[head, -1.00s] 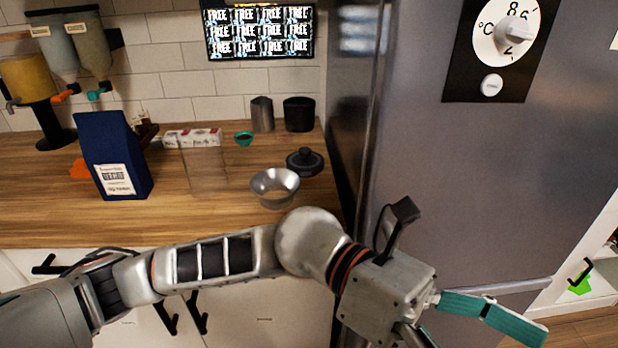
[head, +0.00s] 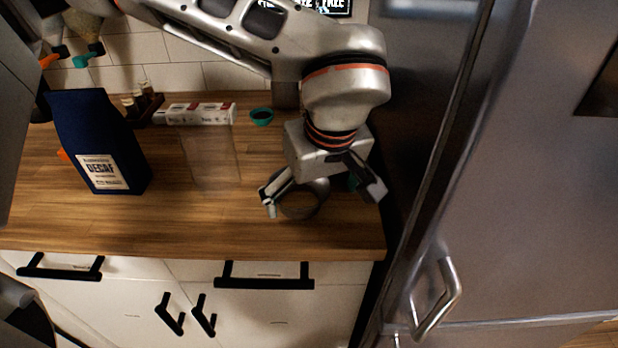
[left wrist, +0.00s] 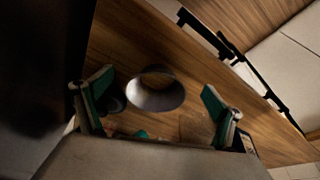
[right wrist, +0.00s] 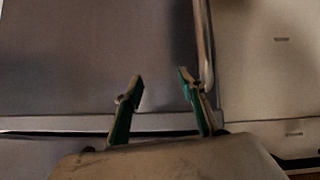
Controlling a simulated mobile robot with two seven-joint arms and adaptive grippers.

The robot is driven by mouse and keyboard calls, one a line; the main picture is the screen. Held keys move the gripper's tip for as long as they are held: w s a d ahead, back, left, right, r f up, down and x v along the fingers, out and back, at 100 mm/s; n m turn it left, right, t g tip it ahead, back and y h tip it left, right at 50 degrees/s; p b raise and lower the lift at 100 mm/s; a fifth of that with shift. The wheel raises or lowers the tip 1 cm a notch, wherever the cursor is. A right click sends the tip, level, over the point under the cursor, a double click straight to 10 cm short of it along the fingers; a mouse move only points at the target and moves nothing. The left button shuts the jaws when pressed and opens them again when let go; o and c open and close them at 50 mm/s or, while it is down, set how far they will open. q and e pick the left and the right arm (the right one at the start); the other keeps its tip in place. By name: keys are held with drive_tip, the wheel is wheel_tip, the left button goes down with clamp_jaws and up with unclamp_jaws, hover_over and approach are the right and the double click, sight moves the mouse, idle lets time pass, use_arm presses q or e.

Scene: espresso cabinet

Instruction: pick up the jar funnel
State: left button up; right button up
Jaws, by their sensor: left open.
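The jar funnel (head: 302,211), a silvery metal ring, sits on the wooden counter near its right end, partly hidden by my left gripper in the head view. It also shows whole in the left wrist view (left wrist: 155,98). My left gripper (head: 322,198) points down over the funnel with its fingers open and apart on either side of it. In the left wrist view the funnel lies between the two green fingertips, and nothing is held. My right gripper (right wrist: 161,84) is open and empty in front of a grey metal surface.
A dark blue decaf bag (head: 98,140) stands on the left of the counter (head: 200,225). A clear upright pane or container (head: 210,158), a white-and-red box (head: 200,114) and a small teal bowl (head: 261,117) are behind. The grey fridge (head: 520,180) bounds the right side.

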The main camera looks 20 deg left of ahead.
sight(299, 202)
use_arm(q)
drive_tip(key=shift+t+y, duration=0.3)
drive_tip(key=shift+y, duration=0.1)
drive_tip(key=w+a+f, duration=0.2)
drive_tip(key=f, duration=0.1)
drive_tip(key=w+a+f, duration=0.1)
drive_tip(key=w+f, duration=0.1)
drive_tip(key=shift+w+a+b, duration=0.1)
drive_tip(key=shift+a+b, duration=0.15)
drive_tip(key=shift+b, duration=0.15)
drive_tip(key=shift+w+a+f, duration=0.15)
drive_tip(key=shift+f, duration=0.2)
drive_tip(key=c, duration=1)
